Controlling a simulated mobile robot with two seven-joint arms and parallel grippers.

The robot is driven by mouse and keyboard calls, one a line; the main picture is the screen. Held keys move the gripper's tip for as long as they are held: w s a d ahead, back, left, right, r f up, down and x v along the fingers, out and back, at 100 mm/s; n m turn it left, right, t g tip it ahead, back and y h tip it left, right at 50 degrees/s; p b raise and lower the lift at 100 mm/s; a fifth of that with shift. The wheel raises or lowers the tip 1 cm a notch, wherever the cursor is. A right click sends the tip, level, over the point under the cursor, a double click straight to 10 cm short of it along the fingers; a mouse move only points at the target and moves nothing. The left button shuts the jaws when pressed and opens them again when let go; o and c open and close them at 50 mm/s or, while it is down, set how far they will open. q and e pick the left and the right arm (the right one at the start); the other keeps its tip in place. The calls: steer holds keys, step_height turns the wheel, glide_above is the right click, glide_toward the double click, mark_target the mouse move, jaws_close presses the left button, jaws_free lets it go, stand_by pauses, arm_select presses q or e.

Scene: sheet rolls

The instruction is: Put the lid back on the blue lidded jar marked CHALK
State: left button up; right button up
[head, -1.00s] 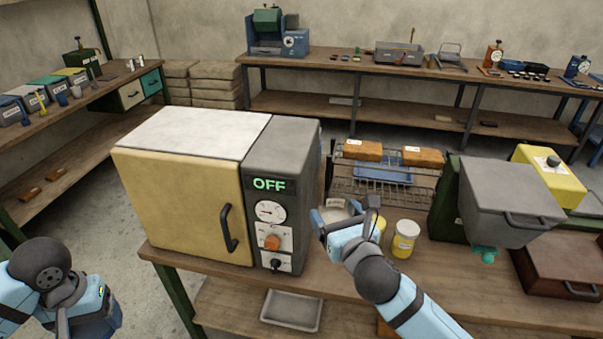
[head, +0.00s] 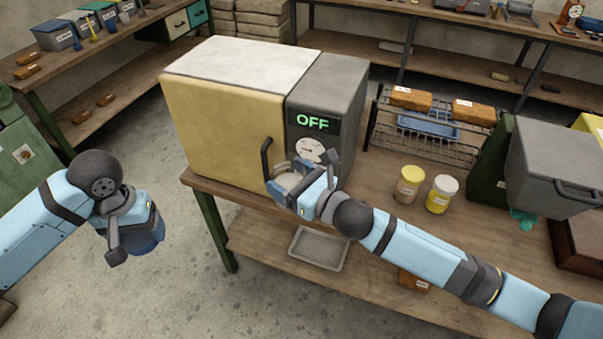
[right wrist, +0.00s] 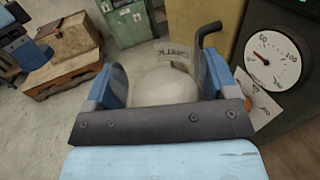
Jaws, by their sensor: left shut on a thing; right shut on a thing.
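Lid and jar are well apart.
The yellow-doored oven (head: 225,120) reads OFF; its handle (head: 266,158) is close to my right gripper. A yellow-lidded jar (head: 409,186) and a white-lidded yellow jar (head: 441,195) stand on the bench (head: 400,235). A wire rack (head: 430,150) is behind them.

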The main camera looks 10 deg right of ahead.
arm_select(q)
steer(key=w+d+r+m, duration=0.2)
steer(key=w+d+r, duration=0.1)
steer(key=d, duration=0.4)
steer(key=w+d+r+m, duration=0.2)
steer(key=w+d+m, duration=0.1)
steer(key=d, duration=0.5)
step_height(320, 180, up, 9)
steer(key=m, duration=0.5)
glide_above(289, 163)
steer(key=shift+r, duration=0.1)
arm_select(e)
steer(key=shift+r, duration=0.1)
arm_select(q)
steer(key=shift+f, duration=2.05)
steer(key=shift+f, duration=0.85)
steer(key=shift+f, duration=0.6)
